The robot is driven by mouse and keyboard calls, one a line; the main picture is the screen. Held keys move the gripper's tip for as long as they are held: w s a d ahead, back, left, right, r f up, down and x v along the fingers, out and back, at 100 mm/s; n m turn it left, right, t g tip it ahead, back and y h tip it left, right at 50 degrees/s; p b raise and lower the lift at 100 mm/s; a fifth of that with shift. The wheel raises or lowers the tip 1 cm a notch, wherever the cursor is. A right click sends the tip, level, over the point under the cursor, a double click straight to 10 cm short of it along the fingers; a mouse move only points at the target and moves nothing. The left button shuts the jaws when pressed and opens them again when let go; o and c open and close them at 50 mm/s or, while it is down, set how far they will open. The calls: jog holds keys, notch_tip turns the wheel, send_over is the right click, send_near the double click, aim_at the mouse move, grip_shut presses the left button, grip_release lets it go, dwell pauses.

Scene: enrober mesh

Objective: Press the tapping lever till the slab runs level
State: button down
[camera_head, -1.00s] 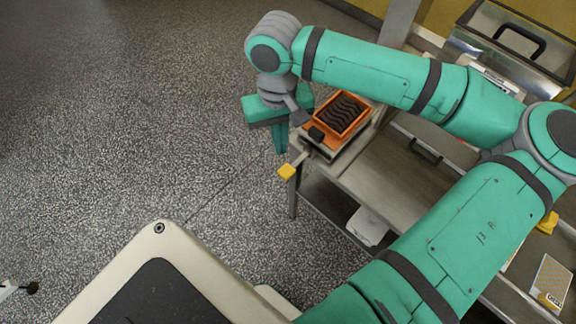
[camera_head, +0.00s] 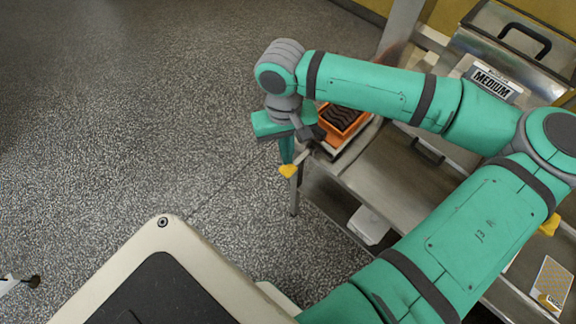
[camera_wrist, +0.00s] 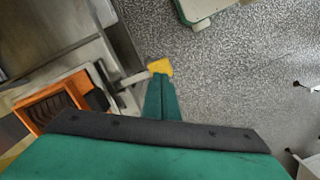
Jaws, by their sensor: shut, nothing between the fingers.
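The tapping lever's yellow end (camera_head: 288,171) sticks out over the floor from the near left corner of the metal bench. In the wrist view the yellow end (camera_wrist: 160,66) lies right at my fingertips, on a grey bar (camera_wrist: 133,78). My gripper (camera_head: 287,160) is shut and empty, pointing down with its tips at the yellow end; they look in contact, but a small gap cannot be ruled out. The orange tray (camera_head: 345,132) holds a dark slab with wavy ridges (camera_head: 342,118). My arm hides part of it. Whether the slab is level cannot be told.
The metal bench (camera_head: 375,170) runs to the right below my arm. A white container (camera_head: 368,225) is on the lower shelf. The floor left of the lever is clear.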

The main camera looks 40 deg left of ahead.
jog(key=shift+f, duration=0.95)
jog(key=shift+f, duration=1.2)
jog(key=shift+w+a+r, duration=0.3)
jog(key=shift+w+a, duration=0.1)
jog(key=shift+a, duration=0.2)
jog(key=shift+w+a+r, duration=0.25)
jog(key=shift+w+a, duration=0.15)
jog(key=shift+a, duration=0.2)
jog(key=shift+r, duration=0.1)
notch_tip(320, 180, up, 10)
jog(key=shift+w+a+r, duration=0.25)
jog(key=shift+w+a, duration=0.1)
jog(key=shift+a, duration=0.1)
